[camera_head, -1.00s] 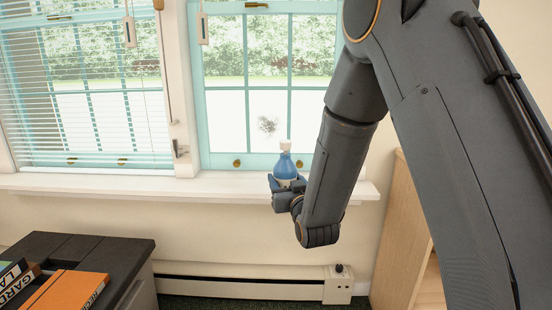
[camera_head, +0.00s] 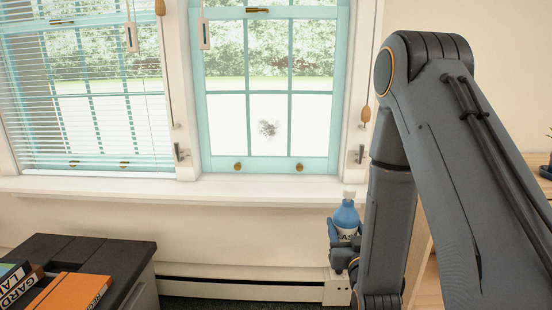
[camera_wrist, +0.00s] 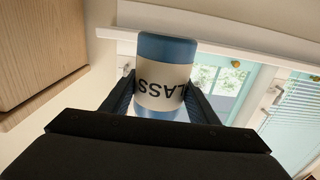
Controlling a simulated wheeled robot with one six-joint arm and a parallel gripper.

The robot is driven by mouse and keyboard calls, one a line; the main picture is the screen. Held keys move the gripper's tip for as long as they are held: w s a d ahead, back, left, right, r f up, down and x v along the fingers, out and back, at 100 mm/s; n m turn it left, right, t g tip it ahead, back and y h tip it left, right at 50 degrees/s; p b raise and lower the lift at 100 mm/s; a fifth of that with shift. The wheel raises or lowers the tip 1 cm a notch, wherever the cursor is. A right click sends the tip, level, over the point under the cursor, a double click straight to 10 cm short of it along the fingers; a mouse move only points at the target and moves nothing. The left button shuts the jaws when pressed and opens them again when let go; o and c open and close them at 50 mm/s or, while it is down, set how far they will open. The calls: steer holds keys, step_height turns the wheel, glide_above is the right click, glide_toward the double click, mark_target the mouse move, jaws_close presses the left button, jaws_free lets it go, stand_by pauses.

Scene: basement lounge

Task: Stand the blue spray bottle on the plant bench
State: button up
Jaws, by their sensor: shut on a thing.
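The blue spray bottle (camera_head: 346,217) has a white top and a pale label. My gripper (camera_head: 343,243) is shut on it and holds it upright in the air, in front of the wall below the window sill. In the wrist view the bottle (camera_wrist: 164,85) sits between my two fingers (camera_wrist: 160,104), its label reading "LASS" upside down. I cannot tell which piece of furniture is the plant bench; a wooden surface with a dark object shows at the far right.
The white window sill (camera_head: 180,188) runs along the wall and is bare. A dark cabinet (camera_head: 105,254) with books (camera_head: 65,292) stands at the lower left. A baseboard heater (camera_head: 240,287) lies below the sill. A wooden furniture side (camera_wrist: 38,50) is close by in the wrist view.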

mark_target(350, 220)
step_height(350, 220, up, 20)
steer(key=p, duration=1.9)
steer(key=s+f, duration=0.2)
steer(key=f, duration=0.3)
steer(key=s+f, duration=0.3)
steer(key=f, duration=0.2)
steer(key=s+f, duration=0.2)
steer(key=f, duration=0.3)
steer(key=shift+s, duration=0.2)
steer(key=shift+s+f, duration=0.25)
steer(key=shift+f, duration=0.05)
